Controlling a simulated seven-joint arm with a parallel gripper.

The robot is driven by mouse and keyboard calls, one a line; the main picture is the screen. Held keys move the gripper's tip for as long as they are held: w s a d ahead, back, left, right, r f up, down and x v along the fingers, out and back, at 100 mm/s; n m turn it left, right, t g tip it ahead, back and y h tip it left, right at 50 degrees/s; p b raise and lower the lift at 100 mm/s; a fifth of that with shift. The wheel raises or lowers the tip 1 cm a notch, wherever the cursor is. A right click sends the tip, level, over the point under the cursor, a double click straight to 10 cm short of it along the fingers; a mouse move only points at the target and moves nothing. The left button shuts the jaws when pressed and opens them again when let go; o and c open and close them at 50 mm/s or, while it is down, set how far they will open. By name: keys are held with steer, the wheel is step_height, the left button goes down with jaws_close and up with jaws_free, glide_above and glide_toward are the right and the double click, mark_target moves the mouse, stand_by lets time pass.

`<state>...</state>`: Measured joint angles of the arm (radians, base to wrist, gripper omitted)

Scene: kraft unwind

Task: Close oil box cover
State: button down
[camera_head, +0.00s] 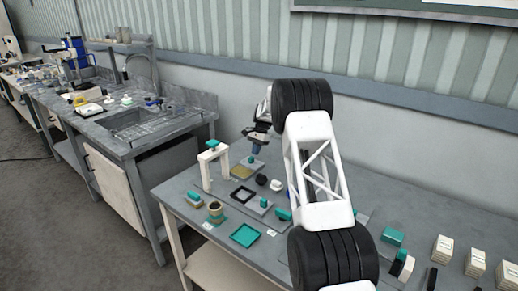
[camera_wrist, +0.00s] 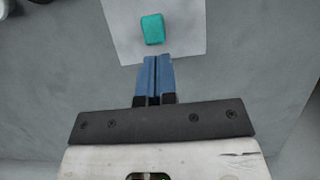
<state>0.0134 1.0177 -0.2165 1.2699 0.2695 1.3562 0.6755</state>
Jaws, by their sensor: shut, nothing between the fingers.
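My gripper (camera_head: 256,149) is shut and empty, with its blue fingertips pressed together. In the wrist view the fingertips (camera_wrist: 154,75) point at a teal block (camera_wrist: 153,29) on a light grey square plate (camera_wrist: 186,39), which looks like the box cover. The tips overlap the plate's near edge in the picture, with a small gap to the block; contact cannot be told. In the head view a small box with a yellowish inside (camera_head: 241,173), likely the oil box, sits just below my gripper, its top seemingly uncovered. The plate is partly hidden there by the gripper.
A white arch with a teal top (camera_head: 212,153) stands to the left. A black square frame (camera_head: 243,194), a round brown pot (camera_head: 215,211) and a teal tray (camera_head: 245,235) lie nearer on the table. White stacks (camera_head: 474,262) stand at the right.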

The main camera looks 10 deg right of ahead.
mark_target(250, 158)
steer(key=shift+s+a, duration=0.2)
steer(key=shift+a, duration=0.1)
steer(key=shift+s+a+f, duration=0.1)
steer(key=shift+s+a, duration=2.85)
steer(key=shift+s, duration=0.1)
steer(key=shift+w+d, duration=0.5)
steer(key=shift+d, duration=0.05)
steer(key=shift+w+d+r, duration=0.15)
steer(key=shift+w+d, duration=0.35)
steer(key=shift+w, duration=0.05)
steer(key=shift+w+d+r, duration=0.15)
steer(key=shift+w+d, duration=0.35)
steer(key=v, duration=0.9)
steer(key=shift+r, duration=0.35)
